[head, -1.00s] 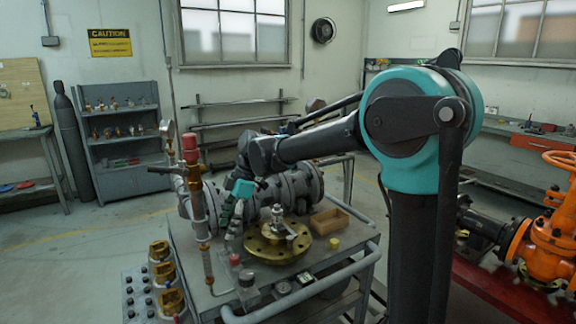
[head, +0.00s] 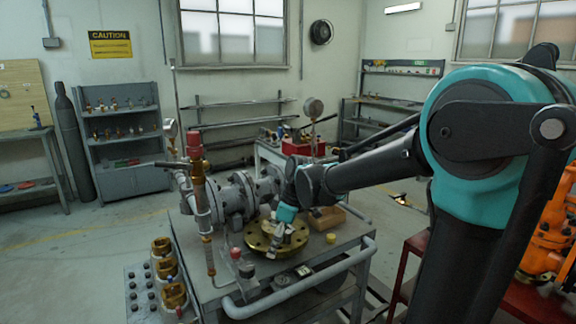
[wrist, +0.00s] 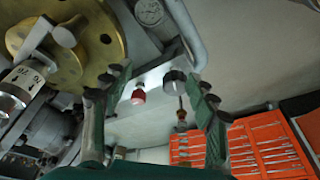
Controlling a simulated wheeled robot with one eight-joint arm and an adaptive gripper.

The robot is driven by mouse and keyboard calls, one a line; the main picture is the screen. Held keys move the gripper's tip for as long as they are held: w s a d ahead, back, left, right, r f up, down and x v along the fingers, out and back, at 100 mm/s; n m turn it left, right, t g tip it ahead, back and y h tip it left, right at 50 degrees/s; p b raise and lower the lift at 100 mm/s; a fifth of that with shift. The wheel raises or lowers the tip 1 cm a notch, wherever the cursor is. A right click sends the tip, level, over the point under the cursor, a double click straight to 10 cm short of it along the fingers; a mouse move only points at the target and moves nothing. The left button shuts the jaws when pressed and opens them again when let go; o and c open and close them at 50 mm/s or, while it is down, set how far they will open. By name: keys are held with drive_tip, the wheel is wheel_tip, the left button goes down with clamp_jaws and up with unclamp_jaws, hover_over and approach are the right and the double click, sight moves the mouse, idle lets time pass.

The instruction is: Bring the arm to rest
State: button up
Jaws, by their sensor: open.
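My arm's shoulder and elbow fill the right of the head view, and the forearm reaches left over the grey cart (head: 220,293). My gripper (head: 275,246) hangs low at the end of it, in front of the brass flange (head: 262,246). In the wrist view my gripper (wrist: 160,88) has its two green fingers spread wide with nothing held between them. The brass flange also shows there at the upper left (wrist: 103,28). The head view does not show whether the fingers touch the flange.
A grey valve body (head: 232,197), a wooden box (head: 327,218) and a red-topped pipe (head: 197,165) stand on the cart. Brass fittings (head: 165,270) are at its left. An orange valve (head: 549,235) is partly behind my arm. The wrist view shows an orange tool tray (wrist: 265,140).

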drive_tip(key=s+d+f+m+t+h, duration=0.1)
drive_tip(key=s+d+f+m, duration=0.3)
drive_tip(key=d, duration=0.3)
drive_tip(key=s+d+f+m+t+h, duration=0.1)
drive_tip(key=s+d+f+m, duration=0.2)
drive_tip(key=d+m, duration=0.3)
drive_tip(key=s+d+f+m+t+h, duration=0.1)
drive_tip(key=s+d+f+m, duration=0.3)
drive_tip(key=d, duration=0.5)
drive_tip(key=shift+s+d+f+m+t, duration=0.3)
drive_tip(key=shift+s+m, duration=0.3)
drive_tip(key=shift+s, duration=0.3)
drive_tip(key=shift+a, duration=0.1)
